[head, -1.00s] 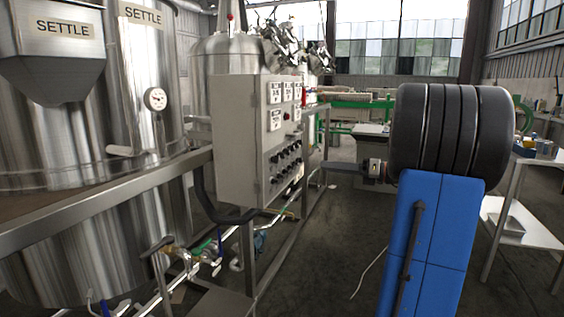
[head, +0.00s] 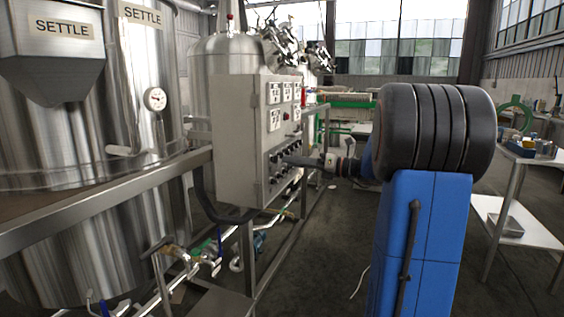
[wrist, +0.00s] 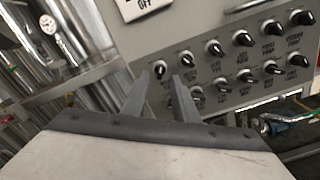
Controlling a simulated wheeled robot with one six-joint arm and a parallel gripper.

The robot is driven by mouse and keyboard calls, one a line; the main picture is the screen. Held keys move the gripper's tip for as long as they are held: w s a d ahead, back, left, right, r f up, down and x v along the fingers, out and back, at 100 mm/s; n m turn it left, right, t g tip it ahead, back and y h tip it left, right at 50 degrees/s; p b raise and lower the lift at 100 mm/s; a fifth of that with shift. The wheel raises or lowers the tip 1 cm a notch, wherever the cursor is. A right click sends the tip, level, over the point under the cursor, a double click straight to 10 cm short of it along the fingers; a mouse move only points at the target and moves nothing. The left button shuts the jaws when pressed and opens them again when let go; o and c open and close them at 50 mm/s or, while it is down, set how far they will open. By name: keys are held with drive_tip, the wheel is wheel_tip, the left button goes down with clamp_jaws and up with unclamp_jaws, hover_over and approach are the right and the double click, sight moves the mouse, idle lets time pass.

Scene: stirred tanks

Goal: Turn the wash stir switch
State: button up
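A grey control panel (head: 240,140) carries two rows of black switch knobs, seen up close in the wrist view (wrist: 225,66). The small labels under the knobs are too blurred for me to tell which is the wash stir switch. My gripper (wrist: 161,77) is open, its two fingers apart and pointing at the panel. The leftmost upper knob (wrist: 160,70) appears between the fingertips; I cannot tell whether they touch it. A lower-row knob is partly hidden behind the right finger. In the head view my gripper (head: 290,160) reaches the knob area from the right.
Steel tanks (head: 60,150) and a rail (head: 100,200) stand left of the panel. The floor (head: 325,260) right of the panel is open.

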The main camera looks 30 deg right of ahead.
sight(275, 159)
drive_tip(key=shift+x, duration=2.25)
drive_tip(key=shift+c, duration=0.7)
clamp_jaws()
